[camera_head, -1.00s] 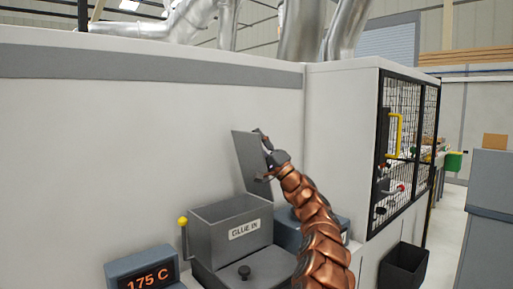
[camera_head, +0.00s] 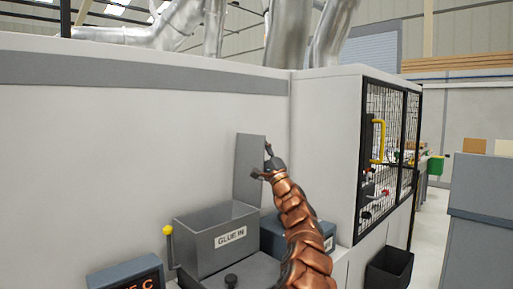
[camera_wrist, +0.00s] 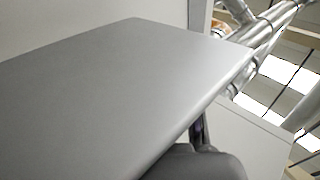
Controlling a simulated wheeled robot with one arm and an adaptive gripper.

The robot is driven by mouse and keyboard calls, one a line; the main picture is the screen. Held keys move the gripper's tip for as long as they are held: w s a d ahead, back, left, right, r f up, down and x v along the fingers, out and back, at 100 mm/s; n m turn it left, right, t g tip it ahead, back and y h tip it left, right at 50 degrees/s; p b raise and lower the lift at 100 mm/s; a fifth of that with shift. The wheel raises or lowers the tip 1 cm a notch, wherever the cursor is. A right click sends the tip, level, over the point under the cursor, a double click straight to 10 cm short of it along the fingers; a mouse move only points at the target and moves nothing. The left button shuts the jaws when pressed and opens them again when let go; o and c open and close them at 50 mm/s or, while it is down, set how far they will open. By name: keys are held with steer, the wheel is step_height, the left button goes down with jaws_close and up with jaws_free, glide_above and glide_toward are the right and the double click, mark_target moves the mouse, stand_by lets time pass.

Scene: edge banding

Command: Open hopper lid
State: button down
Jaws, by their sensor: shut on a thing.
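The hopper (camera_head: 216,240) is a grey open-topped box with a "GLUE IN" label, low in the centre of the head view. Its lid (camera_head: 249,168) is a flat grey plate that stands about upright at the hopper's right side. My gripper (camera_head: 267,163) is at the lid's right edge, shut on it. In the wrist view the lid (camera_wrist: 110,90) fills much of the picture, with a dark part of my gripper (camera_wrist: 200,163) below its edge. The exact finger contact is hidden there.
A yellow-knobbed lever (camera_head: 168,231) stands left of the hopper, above a display (camera_head: 125,275). A black knob (camera_head: 231,280) is in front. A blue-grey box (camera_head: 275,235) sits right of the hopper. The white machine wall (camera_head: 130,140) rises behind. A mesh-doored cabinet (camera_head: 385,150) stands right.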

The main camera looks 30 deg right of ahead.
steer(key=shift+d+f, duration=0.2)
steer(key=shift+d, duration=0.1)
steer(key=c, duration=0.9)
jaws_free()
steer(key=shift+s+r, duration=0.1)
steer(key=shift+s, duration=0.05)
steer(key=shift+c, duration=0.2)
steer(key=shift+o, duration=0.8)
steer(key=shift+a, duration=0.15)
steer(key=v, duration=1.2)
steer(key=shift+a, duration=0.15)
